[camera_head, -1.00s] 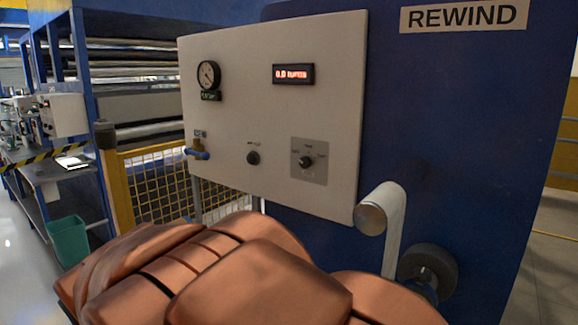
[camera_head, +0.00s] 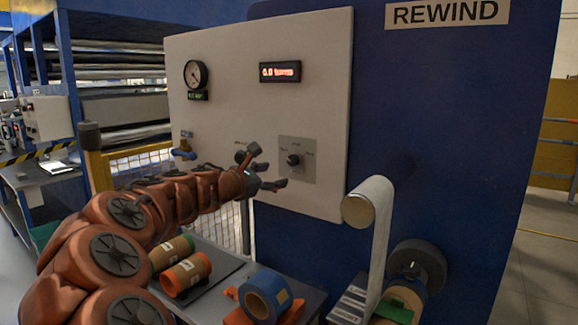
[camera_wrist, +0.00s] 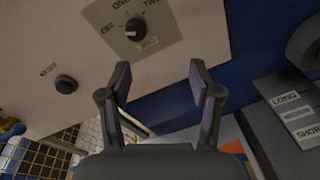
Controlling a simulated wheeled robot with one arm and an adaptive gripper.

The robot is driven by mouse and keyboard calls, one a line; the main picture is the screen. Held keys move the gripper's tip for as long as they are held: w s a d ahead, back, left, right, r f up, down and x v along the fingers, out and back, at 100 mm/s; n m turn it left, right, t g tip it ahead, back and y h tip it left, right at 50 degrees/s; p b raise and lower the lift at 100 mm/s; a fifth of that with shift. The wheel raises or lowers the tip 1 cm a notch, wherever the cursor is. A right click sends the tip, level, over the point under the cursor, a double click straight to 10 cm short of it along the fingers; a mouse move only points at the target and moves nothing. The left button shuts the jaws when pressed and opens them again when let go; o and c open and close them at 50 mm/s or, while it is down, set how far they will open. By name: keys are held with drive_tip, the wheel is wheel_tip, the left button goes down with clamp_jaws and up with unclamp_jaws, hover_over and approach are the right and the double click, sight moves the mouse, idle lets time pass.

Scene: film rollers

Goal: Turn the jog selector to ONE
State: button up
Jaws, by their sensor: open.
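The jog selector (camera_head: 294,160) is a black knob on a grey square plate, low on the right of the white panel. In the wrist view the knob (camera_wrist: 136,29) is at the top, with OFF, ONE and TWO lettered around it. I cannot tell for sure which label it points to. My gripper (camera_head: 267,167) is open and empty, just left of the selector in the head view. In the wrist view the gripper's fingers (camera_wrist: 160,80) are spread below the knob, apart from it.
The white panel (camera_head: 225,60) also carries a gauge (camera_head: 196,74), a red display (camera_head: 280,72), a blue valve (camera_head: 184,149) and a black button (camera_wrist: 66,84). A roller (camera_head: 367,205) juts out at right. Film rolls (camera_head: 186,273) and a blue roll (camera_head: 265,295) lie below.

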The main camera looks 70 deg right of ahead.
sight(290, 162)
drive_tip(key=shift+w+d+n+h+p, duration=0.2)
drive_tip(key=shift+d+n, duration=0.55)
drive_tip(key=shift+d, duration=1.45)
drive_tip(key=shift+s+d+n+h+p, duration=0.15)
drive_tip(key=shift+d+n+h, duration=0.45)
drive_tip(key=shift+d, duration=1.6)
drive_tip(key=shift+w+d+n+p, duration=0.15)
drive_tip(key=shift+d+n, duration=0.8)
drive_tip(key=shift+d, duration=1.25)
drive_tip(key=c, duration=1.2)
